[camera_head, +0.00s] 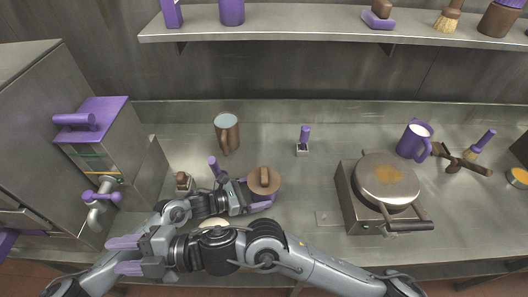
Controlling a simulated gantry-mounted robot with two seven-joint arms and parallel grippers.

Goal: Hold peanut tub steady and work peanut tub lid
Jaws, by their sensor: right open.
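A round brown lid with a darker knob (264,179), which looks like the peanut tub lid, is on the counter left of the middle. The tub under it is mostly hidden by the lid and my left gripper. My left gripper (254,199) is at the lid's near left side, with purple finger parts just below the rim. Whether it is closed on the tub cannot be made out. My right gripper (125,256) is at the lower left, away from the lid. Its two purple fingers are apart with nothing seen between them.
A brown mug (227,132) stands behind the lid, and a small purple-handled tool (304,138) behind it to the right. A round griddle (388,180) is to the right. My arms cross the front counter.

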